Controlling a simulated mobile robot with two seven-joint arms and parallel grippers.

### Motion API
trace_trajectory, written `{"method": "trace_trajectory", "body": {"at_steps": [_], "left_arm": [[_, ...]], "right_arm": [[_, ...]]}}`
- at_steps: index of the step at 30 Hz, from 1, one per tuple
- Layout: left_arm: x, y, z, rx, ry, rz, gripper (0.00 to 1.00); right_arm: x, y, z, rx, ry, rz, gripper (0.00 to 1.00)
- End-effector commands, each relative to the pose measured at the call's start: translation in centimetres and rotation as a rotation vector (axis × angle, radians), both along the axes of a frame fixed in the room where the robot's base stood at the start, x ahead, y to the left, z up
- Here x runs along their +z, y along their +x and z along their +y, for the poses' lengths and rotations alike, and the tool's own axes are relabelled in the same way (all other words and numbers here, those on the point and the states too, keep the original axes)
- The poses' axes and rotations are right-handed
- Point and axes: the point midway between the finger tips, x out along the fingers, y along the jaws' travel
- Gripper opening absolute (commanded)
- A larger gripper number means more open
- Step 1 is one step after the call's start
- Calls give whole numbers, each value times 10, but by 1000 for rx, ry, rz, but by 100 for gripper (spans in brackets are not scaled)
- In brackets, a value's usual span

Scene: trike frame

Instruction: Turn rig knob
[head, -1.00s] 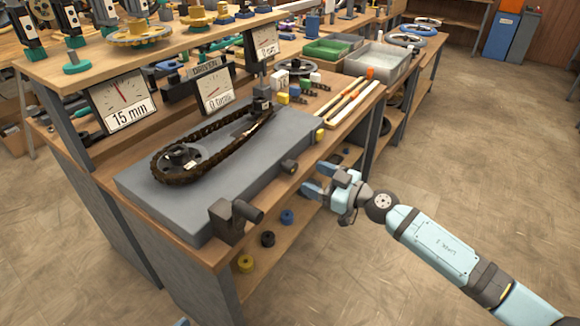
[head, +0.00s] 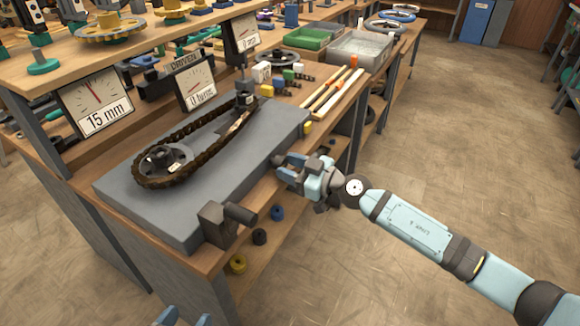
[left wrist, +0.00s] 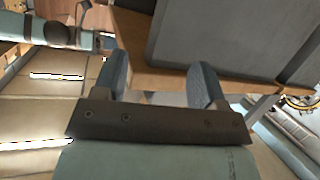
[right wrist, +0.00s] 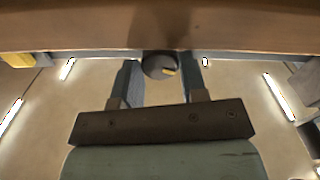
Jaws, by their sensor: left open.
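The dark rig knob (head: 277,160) sits on the front side of the grey rig block (head: 130,205). In the right wrist view the round knob (right wrist: 158,66), with a yellow mark at its right, shows between my right fingertips. My right gripper (head: 284,169) is at the knob, one finger on each side. The fingers look close to its sides, but I cannot tell whether they touch or grip it. My left gripper (head: 185,318) is at the bottom edge of the head view. In the left wrist view its fingers (left wrist: 158,75) are apart and empty.
A dark chain (head: 205,140) loops over sprockets on the block. A dark bracket with a cylinder (head: 228,220) stands at its near corner. Dials (head: 95,105) stand behind, reading 15 mm and 0 turns. The floor to the right is open.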

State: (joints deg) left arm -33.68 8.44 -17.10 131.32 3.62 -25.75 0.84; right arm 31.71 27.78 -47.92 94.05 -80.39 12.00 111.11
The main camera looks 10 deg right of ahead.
Motion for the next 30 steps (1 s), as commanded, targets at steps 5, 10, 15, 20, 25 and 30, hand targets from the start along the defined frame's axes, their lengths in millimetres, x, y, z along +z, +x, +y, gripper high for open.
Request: {"method": "trace_trajectory", "body": {"at_steps": [5, 10, 15, 20, 25, 30], "left_arm": [[6, 0, 1, 3, 4, 3, 65], [-4, -8, 14, 16, 70, 96, 65], [-14, -16, 22, 24, 115, 161, 65], [-17, -16, 23, 27, 126, 171, 65], [-20, -16, 23, 27, 129, 173, 65], [-19, -15, 23, 26, 127, 169, 65]], "right_arm": [[3, 0, 0, 0, 9, 14, 16], [8, 0, 1, 1, 62, 89, 16], [6, 0, 0, 0, 117, 165, 16], [2, 0, 0, 0, 143, 197, 16], [0, 0, 0, -1, 148, 202, 16], [0, 0, 0, 0, 147, 201, 44]]}}
